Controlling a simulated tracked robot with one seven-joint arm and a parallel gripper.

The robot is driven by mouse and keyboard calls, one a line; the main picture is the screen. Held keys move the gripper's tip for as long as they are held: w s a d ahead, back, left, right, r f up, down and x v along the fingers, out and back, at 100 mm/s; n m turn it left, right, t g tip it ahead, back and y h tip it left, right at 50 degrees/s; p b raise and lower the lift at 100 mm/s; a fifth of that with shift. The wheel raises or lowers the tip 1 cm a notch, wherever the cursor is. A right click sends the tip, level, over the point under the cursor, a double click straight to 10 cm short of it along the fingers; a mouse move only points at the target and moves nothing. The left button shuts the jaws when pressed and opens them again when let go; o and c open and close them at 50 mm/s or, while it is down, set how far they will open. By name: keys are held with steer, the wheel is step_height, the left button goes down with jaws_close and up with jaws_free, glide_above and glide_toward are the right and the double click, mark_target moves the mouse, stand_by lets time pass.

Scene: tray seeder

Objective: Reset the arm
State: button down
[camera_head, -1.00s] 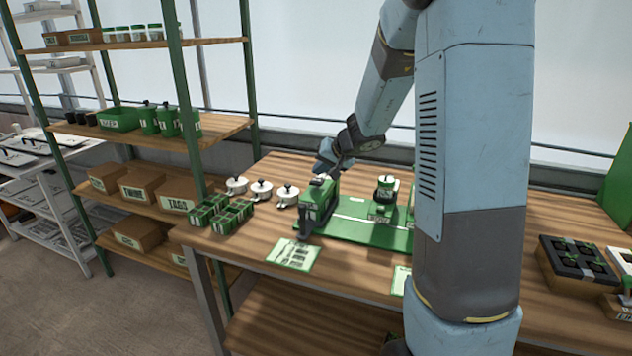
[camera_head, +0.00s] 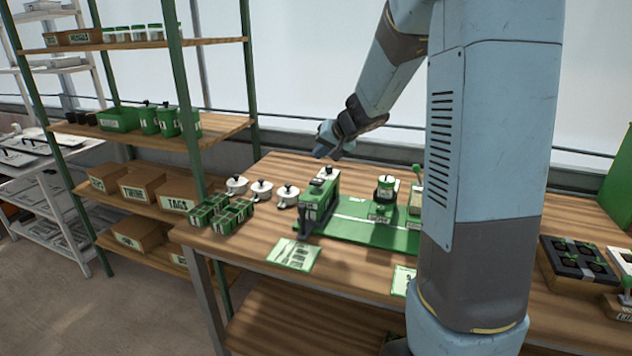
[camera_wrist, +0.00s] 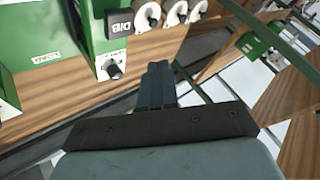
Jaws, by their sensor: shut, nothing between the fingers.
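My gripper (camera_head: 322,148) is shut and empty in the head view. A large part of my arm hides the table's right middle.
Three white lidded pots (camera_head: 262,190) and a group of small green boxes (camera_head: 220,213) stand left of the seeder. A printed card (camera_head: 293,254) lies in front. A black tray (camera_head: 578,262) is at the right. A green-posted shelf (camera_head: 190,130) stands at the left.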

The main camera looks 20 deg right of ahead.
stand_by(0.3)
steer(key=s+a+r+n+g, duration=0.1)
steer(key=s+a+r, duration=0.3)
steer(key=s, duration=0.5)
steer(key=s+d+r+n+h, duration=0.1)
steer(key=s+r+h, duration=0.1)
steer(key=s, duration=1.1)
steer(key=s+d+r+n+g+h, duration=0.1)
steer(key=s+d+r+h, duration=0.1)
steer(key=s, duration=1.2)
steer(key=shift+s+r+h, duration=0.15)
steer(key=shift+r+h, duration=0.1)
steer(key=shift+h, duration=0.05)
